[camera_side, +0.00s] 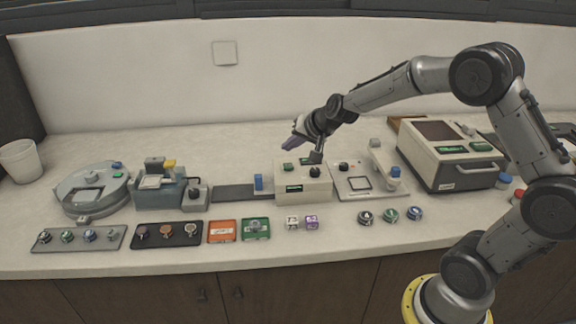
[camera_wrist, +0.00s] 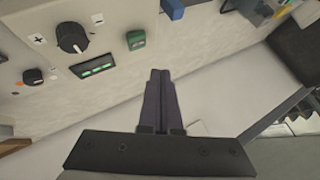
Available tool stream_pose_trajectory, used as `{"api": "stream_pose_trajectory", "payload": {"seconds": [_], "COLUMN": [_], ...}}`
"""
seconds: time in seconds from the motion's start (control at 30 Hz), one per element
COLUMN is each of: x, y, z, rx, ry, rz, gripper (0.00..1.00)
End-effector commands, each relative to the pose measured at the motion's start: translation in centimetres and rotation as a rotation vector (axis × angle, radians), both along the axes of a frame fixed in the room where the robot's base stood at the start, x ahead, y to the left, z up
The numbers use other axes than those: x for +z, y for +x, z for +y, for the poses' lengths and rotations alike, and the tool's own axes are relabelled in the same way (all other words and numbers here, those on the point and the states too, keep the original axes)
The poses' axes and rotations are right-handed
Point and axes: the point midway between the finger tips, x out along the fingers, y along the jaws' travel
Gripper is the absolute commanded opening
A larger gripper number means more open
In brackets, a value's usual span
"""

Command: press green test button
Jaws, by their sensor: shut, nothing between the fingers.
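The beige press box (camera_side: 318,190) stands mid-counter. In the side view its top carries small green parts (camera_side: 287,166) and a black knob (camera_side: 314,172), with a green display on its front. The wrist view shows a panel with a raised green button (camera_wrist: 136,40), a black knob (camera_wrist: 72,38) marked plus and minus, and a green display (camera_wrist: 94,65). My gripper (camera_side: 294,145) hangs above and behind the box in the side view. In the wrist view its fingertips (camera_wrist: 160,71) are together and empty, just below and right of the green button, apparently not touching it.
A larger beige machine (camera_side: 447,168) stands to the right. A round grey machine (camera_side: 92,190) and a grey-blue fixture (camera_side: 160,188) stand to the left. Sample trays, colored blocks and small round parts line the front. A white cup (camera_side: 20,160) is at far left.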

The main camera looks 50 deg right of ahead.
Motion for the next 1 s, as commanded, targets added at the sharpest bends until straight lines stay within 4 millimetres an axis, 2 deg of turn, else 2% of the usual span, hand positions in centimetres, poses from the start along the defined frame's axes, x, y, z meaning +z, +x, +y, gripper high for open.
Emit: {"api": "stream_pose_trajectory", "payload": {"seconds": [0.1, 0.37, 1.0], "x": [-1.4, -2.9, -3.1], "y": [0.0, 0.0, 0.0], "z": [0.0, 0.0, 0.0], "rx": [0.001, 0.000, -0.001], "ry": [0.000, -0.001, 0.000], "rz": [0.002, 0.001, 0.001], "gripper": [0.00, 0.00, 0.00]}}
